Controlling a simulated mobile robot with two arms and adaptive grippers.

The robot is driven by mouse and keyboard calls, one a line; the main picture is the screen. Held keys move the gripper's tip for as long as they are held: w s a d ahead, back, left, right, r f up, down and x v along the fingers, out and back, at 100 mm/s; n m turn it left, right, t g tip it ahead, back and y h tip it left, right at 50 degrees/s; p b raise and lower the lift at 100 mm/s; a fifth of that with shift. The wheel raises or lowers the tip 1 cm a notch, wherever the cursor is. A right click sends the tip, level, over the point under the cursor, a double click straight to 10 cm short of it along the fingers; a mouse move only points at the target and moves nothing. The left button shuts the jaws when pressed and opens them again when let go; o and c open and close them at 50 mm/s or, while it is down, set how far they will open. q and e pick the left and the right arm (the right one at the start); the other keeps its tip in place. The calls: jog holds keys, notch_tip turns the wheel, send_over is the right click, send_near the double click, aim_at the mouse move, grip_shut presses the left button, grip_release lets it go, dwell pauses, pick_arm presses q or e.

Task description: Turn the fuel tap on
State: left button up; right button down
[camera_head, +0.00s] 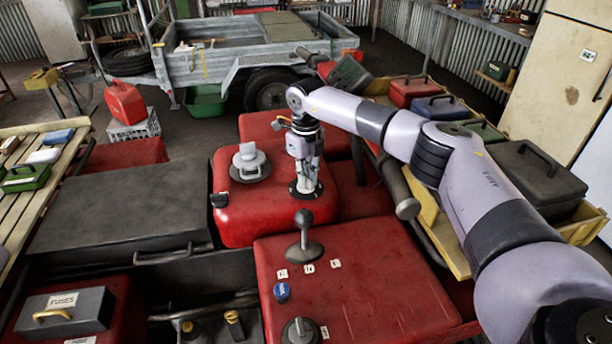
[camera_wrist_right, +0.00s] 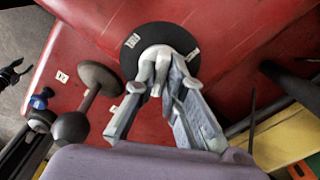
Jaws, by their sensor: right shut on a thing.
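The fuel tap (camera_head: 306,194) is a round black plate with small white labels on the red tank, right of the grey cap in the head view. Its plate also shows in the right wrist view (camera_wrist_right: 130,48), at the top middle. My right gripper (camera_head: 306,178) reaches down onto it from above. In the right wrist view my right gripper (camera_wrist_right: 160,82) is shut on the tap's pale grey lever, with a finger on each side. The fingers partly hide the lever, and I cannot read which label it points to. My left gripper is not in view.
A grey filler cap (camera_head: 250,163) sits left of the tap. A gear lever (camera_head: 305,238) with a round knob stands close in front, near a blue knob (camera_head: 282,292). A black handlebar grip (camera_head: 402,196) is to the right. A trailer (camera_head: 240,62) stands behind.

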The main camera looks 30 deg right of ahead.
jog(key=shift+w+r, duration=0.1)
jog(key=c, duration=1.7)
grip_release()
jog(key=shift+o, duration=0.2)
notch_tip(320, 180, up, 12)
